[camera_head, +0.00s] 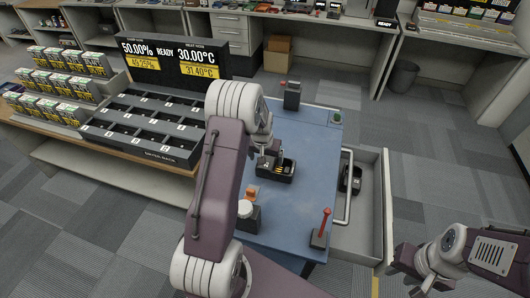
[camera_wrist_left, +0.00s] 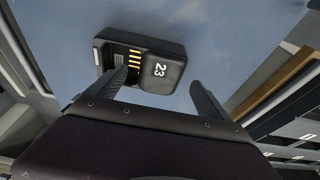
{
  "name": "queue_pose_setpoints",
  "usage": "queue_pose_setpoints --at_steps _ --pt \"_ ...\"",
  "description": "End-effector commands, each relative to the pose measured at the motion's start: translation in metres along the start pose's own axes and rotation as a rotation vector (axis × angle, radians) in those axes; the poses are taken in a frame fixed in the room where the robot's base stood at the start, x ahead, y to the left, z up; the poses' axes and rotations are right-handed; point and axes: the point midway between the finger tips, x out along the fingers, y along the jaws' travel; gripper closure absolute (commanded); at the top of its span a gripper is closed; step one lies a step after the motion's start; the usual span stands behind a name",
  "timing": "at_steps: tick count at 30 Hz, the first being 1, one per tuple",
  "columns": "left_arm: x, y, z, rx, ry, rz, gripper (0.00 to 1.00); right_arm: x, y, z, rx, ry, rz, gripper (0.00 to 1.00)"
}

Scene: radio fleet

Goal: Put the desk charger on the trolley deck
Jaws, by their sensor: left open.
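The desk charger (camera_head: 284,174) is a small black box with a row of gold contacts. It rests on the blue trolley deck (camera_head: 305,150), near its middle. In the left wrist view the charger (camera_wrist_left: 168,68) shows a white "23" on its casing. My left gripper (camera_head: 270,157) is open above the charger. In the left wrist view one fingertip overlaps the charger's lower left part and the other is apart from its right side. My right gripper (camera_head: 424,280) is at the lower right, away from the deck, and its jaws are unclear.
A dark device (camera_head: 291,96) stands at the deck's far edge, and one with a red antenna (camera_head: 320,236) at the near right. A white-topped jar (camera_head: 247,213) and an orange item (camera_head: 252,193) sit near my left arm.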

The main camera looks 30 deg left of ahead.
Motion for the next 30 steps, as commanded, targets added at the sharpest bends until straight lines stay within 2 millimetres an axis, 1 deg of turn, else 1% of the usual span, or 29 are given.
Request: queue_pose_setpoints --at_steps 1,3,6,10,15,30 --pt "-0.014 0.000 -0.001 0.000 0.004 0.000 0.09 0.000 0.000 0.000 0.000 0.000 0.000 0.67" --pt "-0.032 0.000 -0.001 0.000 0.005 0.000 0.09 0.000 0.000 0.000 0.000 0.000 0.000 0.67" --pt "-0.053 0.000 -0.001 0.000 0.004 0.000 0.09 0.000 0.000 0.000 0.000 0.000 0.000 0.67" --pt "-0.070 0.000 0.000 -0.001 0.001 0.000 0.09 0.000 0.000 0.000 0.000 0.000 0.000 0.67" --pt "-0.076 0.000 0.001 -0.001 -0.001 0.000 0.09 0.000 0.000 0.000 0.000 0.000 0.000 0.67" --pt "-0.076 0.000 0.001 0.000 -0.001 0.000 0.09 0.000 0.000 0.000 0.000 0.000 0.000 0.67"
